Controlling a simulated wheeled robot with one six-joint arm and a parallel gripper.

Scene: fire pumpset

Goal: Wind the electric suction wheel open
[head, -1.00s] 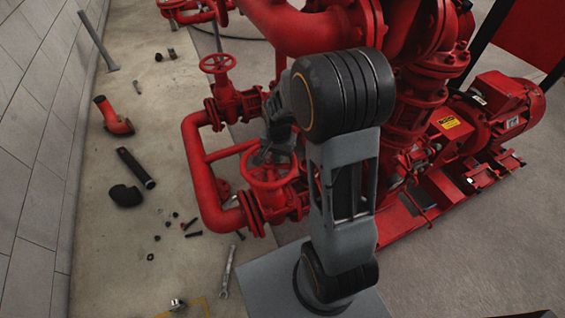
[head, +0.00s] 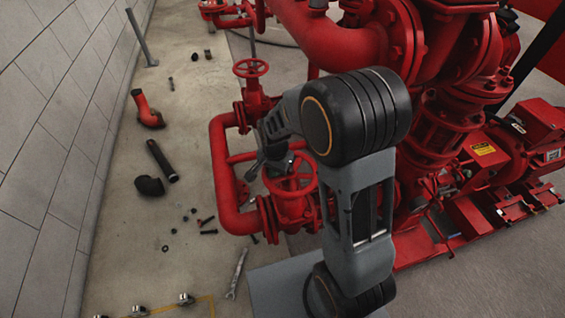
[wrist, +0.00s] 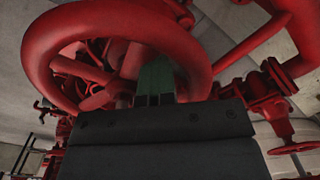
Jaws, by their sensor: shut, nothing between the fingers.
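A red handwheel (head: 291,190) sits on a red valve in the near pipe loop, just beyond my arm. No label shows that names it the electric suction wheel. In the wrist view the red wheel (wrist: 35,62) looms large, its rim and spokes close in front of the camera. My gripper (head: 254,170) is at the wheel's left side in the head view. In the wrist view the narrow fingers (wrist: 154,88) are together and overlap the wheel's opening, near the rim and spokes. I cannot tell whether they touch it. My arm hides part of the valve.
A second red handwheel (head: 251,67) stands farther back. The red pump and motor (head: 535,125) are at right. A black pipe (head: 162,160), a red elbow (head: 148,110), a wrench (head: 237,273) and small fittings lie on the floor between the pipes and the wall (head: 45,120).

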